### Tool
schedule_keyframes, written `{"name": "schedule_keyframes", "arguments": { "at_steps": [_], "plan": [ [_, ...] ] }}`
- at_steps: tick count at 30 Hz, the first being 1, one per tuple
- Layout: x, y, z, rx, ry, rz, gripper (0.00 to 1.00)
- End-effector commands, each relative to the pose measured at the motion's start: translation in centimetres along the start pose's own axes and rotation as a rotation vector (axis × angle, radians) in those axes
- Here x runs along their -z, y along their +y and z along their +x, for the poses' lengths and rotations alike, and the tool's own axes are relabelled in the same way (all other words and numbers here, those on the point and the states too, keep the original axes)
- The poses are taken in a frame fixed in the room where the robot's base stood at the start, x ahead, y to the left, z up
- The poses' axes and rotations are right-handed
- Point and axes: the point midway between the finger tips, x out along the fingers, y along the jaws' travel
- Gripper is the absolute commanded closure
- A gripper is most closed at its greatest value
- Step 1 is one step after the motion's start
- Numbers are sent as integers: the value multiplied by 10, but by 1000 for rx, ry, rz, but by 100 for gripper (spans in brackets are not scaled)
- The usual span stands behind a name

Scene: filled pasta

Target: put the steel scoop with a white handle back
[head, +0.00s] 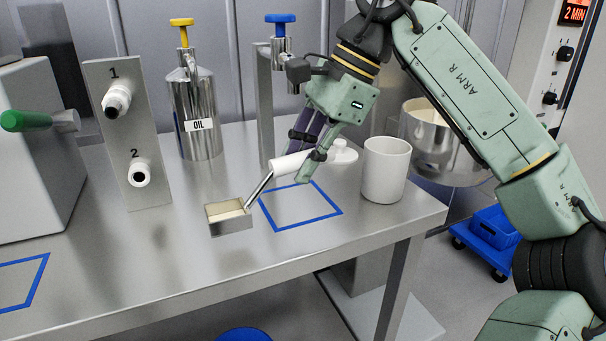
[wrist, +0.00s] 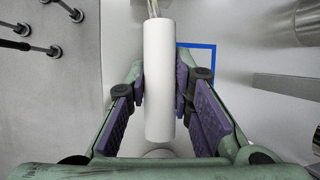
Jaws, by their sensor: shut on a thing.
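The steel scoop (head: 229,226) has a box-shaped pan with a pale inside, a thin steel neck and a white cylindrical handle (head: 288,164). My gripper (head: 307,157) is shut on the white handle, with the pan reaching out to the left and front. The pan looks level, near the table; whether it touches is unclear. In the wrist view the white handle (wrist: 158,80) lies between the purple finger pads, with the steel neck at the top edge and the pan out of sight. A blue square outline (head: 331,213) lies on the table right of the pan.
Bare steel table (head: 130,265) shows at front left.

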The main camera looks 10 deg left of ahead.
Motion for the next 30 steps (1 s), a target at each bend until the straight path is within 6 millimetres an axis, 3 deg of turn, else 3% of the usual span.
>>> {"name": "schedule_keyframes", "arguments": {
  "at_steps": [9, 19, 20, 30],
  "plan": [
    [14, 7, 30, 0, -1, -1, 100],
    [15, 8, 34, 1, -1, -1, 100],
    [15, 8, 34, 0, -1, -1, 78],
    [14, 8, 34, 0, -1, -1, 59]
  ]
}}
